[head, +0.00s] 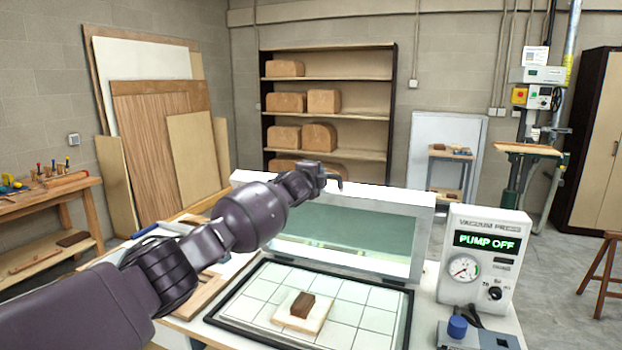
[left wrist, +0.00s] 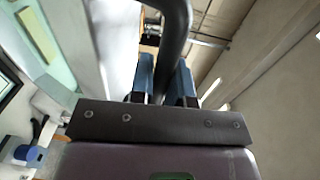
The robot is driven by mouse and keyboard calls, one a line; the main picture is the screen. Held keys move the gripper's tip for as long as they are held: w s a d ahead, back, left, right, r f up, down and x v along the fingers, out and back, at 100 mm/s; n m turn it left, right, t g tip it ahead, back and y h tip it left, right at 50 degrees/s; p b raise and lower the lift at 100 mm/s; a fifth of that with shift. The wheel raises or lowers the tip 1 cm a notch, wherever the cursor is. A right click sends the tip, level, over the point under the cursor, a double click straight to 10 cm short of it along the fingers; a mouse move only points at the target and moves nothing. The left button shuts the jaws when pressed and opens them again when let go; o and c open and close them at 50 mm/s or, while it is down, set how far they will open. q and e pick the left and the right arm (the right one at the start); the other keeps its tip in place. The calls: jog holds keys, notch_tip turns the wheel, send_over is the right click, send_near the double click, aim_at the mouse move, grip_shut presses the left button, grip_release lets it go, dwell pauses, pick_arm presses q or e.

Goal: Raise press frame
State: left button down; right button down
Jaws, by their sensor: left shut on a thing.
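The press frame (head: 395,197) is a white frame around a pale green translucent sheet (head: 345,238). It stands tilted up, well open, at the back of the press bed (head: 375,298). My left gripper (head: 328,174) is at the frame's top edge. In the left wrist view its blue fingers (left wrist: 166,80) are shut on a dark curved handle (left wrist: 175,30). A brown block (head: 303,306) on a pale board (head: 291,318) lies on the white gridded bed. My right gripper is not in view.
The vacuum press control box (head: 484,258) stands right of the bed, its display reading PUMP OFF. A blue-knobbed unit (head: 458,327) is in front of it. Shelves (head: 330,118) with wooden forms stand behind. Boards (head: 160,115) lean at the left wall.

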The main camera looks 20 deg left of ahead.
pick_arm(q)
jog(key=shift+w, duration=0.15)
dwell(0.3)
jog(key=c, duration=1.1)
grip_release()
jog(key=s, duration=1)
jog(key=shift+s+a+r+b, duration=0.3)
jog(key=shift+s+a+r, duration=0.05)
jog(key=shift+s+a, duration=0.1)
